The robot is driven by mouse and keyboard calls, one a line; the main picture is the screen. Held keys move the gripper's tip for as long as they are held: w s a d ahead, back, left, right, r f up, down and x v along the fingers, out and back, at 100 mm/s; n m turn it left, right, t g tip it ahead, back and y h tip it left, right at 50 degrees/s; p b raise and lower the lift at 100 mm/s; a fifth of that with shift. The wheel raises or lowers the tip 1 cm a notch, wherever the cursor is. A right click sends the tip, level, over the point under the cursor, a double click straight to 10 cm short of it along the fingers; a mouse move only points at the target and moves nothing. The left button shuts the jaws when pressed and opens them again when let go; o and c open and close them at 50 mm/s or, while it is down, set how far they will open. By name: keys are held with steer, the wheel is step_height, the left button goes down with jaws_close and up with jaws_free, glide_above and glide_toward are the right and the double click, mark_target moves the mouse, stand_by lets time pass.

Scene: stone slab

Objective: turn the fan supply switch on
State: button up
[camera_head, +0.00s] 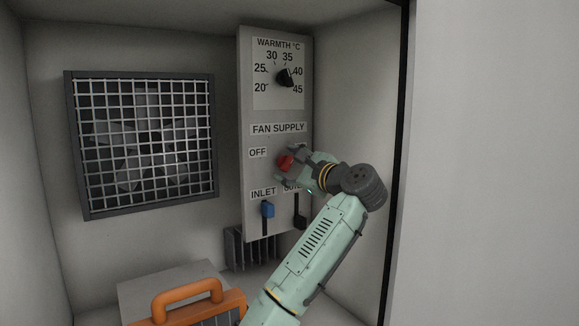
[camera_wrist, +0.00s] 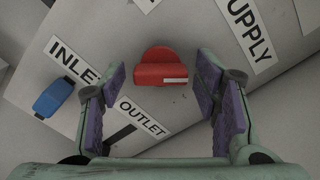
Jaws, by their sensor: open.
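The fan supply switch is a red knob (camera_head: 286,162) on the grey panel (camera_head: 247,110), below the "FAN SUPPLY" label and right of the "OFF" label. In the wrist view the red knob (camera_wrist: 160,62) shows a rounded top and a white mark at its lower right edge. My gripper (camera_head: 291,166) is open at the knob. In the wrist view the open purple-padded fingers of my gripper (camera_wrist: 160,78) lie on either side of the knob, with gaps; I see no contact. The label right of the knob is hidden in the head view.
A warmth dial (camera_head: 285,77) sits higher on the panel. Below the knob are a blue inlet slider (camera_head: 267,209) and a dark outlet slider (camera_head: 299,222). An orange-handled box (camera_head: 188,290) stands below.

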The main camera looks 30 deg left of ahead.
steer(key=v, duration=1.1)
steer(key=shift+d, duration=0.25)
steer(key=shift+s, duration=0.1)
